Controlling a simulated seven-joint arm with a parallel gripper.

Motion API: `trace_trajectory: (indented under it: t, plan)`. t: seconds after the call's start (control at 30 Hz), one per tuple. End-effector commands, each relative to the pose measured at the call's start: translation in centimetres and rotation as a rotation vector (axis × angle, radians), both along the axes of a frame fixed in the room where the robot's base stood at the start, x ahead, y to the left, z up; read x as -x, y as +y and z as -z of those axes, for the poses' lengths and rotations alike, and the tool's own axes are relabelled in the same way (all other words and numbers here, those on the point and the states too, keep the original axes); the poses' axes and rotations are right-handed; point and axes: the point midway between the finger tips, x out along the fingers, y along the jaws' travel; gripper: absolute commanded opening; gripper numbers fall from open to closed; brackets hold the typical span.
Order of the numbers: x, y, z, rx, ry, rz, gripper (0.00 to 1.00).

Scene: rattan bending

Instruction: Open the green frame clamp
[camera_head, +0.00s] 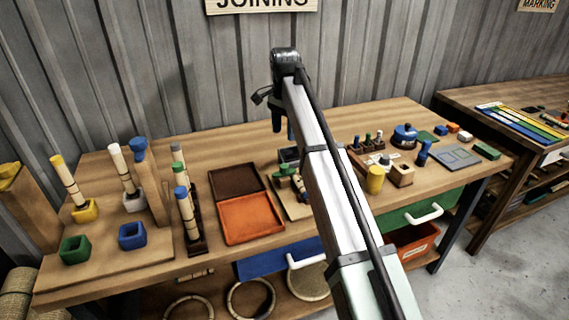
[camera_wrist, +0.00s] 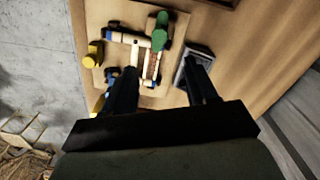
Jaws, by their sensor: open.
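The green frame clamp (camera_wrist: 160,32) sits on a small rattan frame (camera_wrist: 136,48) fixed to a wooden board, near the frame's upper right corner in the wrist view. In the head view the green clamp (camera_head: 284,170) shows just left of my arm, which hides part of the board. My gripper (camera_wrist: 162,82) is open and empty, with its two fingers apart. In the wrist view the clamp lies beyond the fingertips, between their lines. In the head view my gripper (camera_head: 283,131) points down above the bench, behind the clamp.
A yellow clamp (camera_wrist: 95,53) and blue clamps are also at the frame. A dark open box (camera_wrist: 196,62) stands close beside the board. An orange tray (camera_head: 248,218) lies left of the board. A yellow cup (camera_head: 375,180) and a wooden block (camera_head: 402,175) stand right of my arm.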

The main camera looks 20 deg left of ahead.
Motion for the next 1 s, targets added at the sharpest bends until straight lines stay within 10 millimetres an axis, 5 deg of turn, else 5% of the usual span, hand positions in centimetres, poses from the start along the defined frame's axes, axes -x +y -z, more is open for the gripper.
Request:
trace_trajectory:
  t: [0.6, 1.0]
  plan:
    - [0.1, -0.1, 10.1, 0.000, 0.001, -0.001, 0.57]
    - [0.0, -0.1, 13.0, -0.002, -0.001, -0.001, 0.57]
